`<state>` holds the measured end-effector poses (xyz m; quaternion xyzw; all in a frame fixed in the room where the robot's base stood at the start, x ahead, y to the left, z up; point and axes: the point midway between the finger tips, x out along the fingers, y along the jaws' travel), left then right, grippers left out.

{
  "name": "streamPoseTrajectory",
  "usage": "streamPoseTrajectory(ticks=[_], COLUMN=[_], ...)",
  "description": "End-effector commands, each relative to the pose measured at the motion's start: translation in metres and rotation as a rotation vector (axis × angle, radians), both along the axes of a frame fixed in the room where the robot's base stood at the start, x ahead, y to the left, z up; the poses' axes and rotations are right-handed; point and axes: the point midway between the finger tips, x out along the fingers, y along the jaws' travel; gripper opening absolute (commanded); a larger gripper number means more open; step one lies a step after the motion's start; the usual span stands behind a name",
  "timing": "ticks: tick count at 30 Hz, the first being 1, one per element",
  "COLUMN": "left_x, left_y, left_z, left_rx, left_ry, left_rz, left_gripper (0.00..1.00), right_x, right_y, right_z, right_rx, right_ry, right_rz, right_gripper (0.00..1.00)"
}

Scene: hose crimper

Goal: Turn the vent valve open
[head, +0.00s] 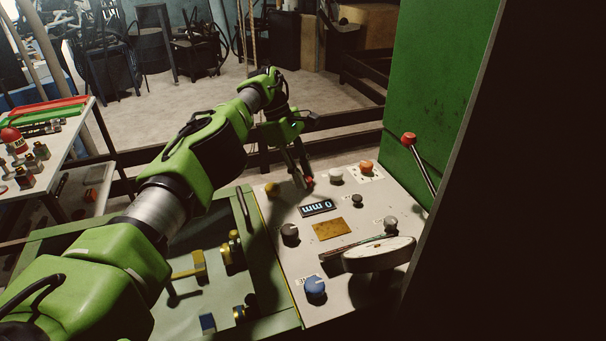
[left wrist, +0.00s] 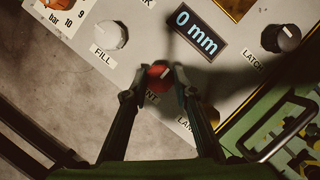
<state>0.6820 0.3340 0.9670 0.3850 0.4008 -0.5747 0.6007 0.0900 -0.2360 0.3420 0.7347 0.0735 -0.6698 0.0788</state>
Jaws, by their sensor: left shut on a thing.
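The vent valve is a small red knob (left wrist: 158,77) on the grey control panel, with a label partly hidden by my finger that ends in "NT". A pale mark on the knob's face points up and to the right in the left wrist view. In the head view the knob (head: 309,181) shows only as a bit of red at the panel's far edge. My left gripper (left wrist: 159,74) reaches down over it, one finger on each side, shut on the knob. It also shows in the head view (head: 305,182). My right gripper is not in view.
Near the knob are a white FILL knob (left wrist: 110,35), a 0 mm display (left wrist: 196,33) and a black LATCH knob (left wrist: 281,37). A green cabinet (head: 440,90) rises behind the panel.

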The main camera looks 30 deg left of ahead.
Motion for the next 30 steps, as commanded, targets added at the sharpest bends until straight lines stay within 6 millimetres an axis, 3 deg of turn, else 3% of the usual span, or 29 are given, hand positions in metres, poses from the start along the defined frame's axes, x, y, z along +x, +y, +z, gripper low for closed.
streamPoseTrajectory(ticks=[4,5,6,30], left_x=[-0.002,-0.002,-0.0019,0.0003], left_y=[-0.0006,-0.0006,-0.0006,-0.0005], left_z=[-0.0027,-0.0027,-0.0026,-0.004], left_rx=[0.001,0.001,0.001,-0.002], left_ry=[0.008,0.008,0.007,0.007], left_rz=[-0.004,-0.004,-0.004,0.083], left_gripper=[0.04,0.31,0.41,0.42], right_x=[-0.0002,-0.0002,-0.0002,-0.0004], right_y=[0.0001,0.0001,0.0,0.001], right_z=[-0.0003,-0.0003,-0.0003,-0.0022], right_rx=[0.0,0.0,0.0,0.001], right_ry=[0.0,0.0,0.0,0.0], right_rz=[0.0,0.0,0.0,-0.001], right_gripper=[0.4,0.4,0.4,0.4])
